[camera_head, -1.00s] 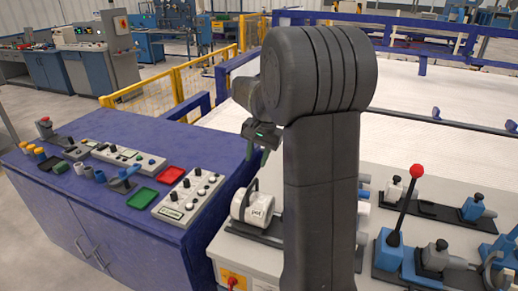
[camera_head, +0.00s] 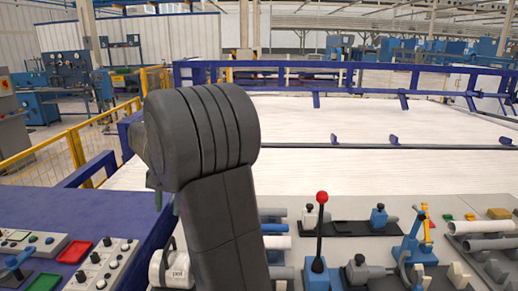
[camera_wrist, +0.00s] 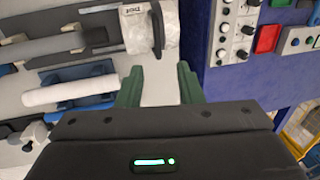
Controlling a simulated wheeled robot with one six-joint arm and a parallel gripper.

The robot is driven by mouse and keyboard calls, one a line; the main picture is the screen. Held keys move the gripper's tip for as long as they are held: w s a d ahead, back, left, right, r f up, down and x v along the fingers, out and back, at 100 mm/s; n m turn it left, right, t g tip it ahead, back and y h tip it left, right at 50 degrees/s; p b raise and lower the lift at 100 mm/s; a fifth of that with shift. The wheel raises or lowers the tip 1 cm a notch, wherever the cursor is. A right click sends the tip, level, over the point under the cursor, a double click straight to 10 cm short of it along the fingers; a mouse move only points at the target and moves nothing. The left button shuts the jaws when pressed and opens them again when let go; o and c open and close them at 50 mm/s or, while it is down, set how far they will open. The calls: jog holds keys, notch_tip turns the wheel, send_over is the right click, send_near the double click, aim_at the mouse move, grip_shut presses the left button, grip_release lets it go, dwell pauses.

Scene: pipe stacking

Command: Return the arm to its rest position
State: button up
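In the wrist view my gripper (camera_wrist: 158,88) is open, its two green fingers apart with nothing between them. It hangs above the grey bench, near the edge of the blue cabinet. A white roll marked "pof" (camera_wrist: 150,30) lies just beyond the fingertips, apart from them. In the head view my dark arm stands left of centre and hides most of my gripper. The white roll (camera_head: 172,268) shows low at the left of the arm, partly covered by it.
A red-knobbed lever (camera_head: 319,235) stands on the grey bench right of my arm. Blue clamps (camera_head: 410,250) and pipes (camera_head: 480,228) lie farther right. A blue cabinet top (camera_head: 90,212) with switch boxes and trays is at left. A wide white surface (camera_head: 350,170) lies behind, bordered by blue rails.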

aim_at(168, 245)
jog(key=f, duration=0.4)
jog(key=a+f+p, duration=0.1)
jog(key=f, duration=0.3)
jog(key=a+f, duration=0.1)
jog(key=f, duration=0.4)
jog(key=shift+a, duration=0.15)
jog(key=shift+d+r, duration=0.1)
jog(key=shift+d, duration=0.7)
jog(key=shift+a, duration=0.1)
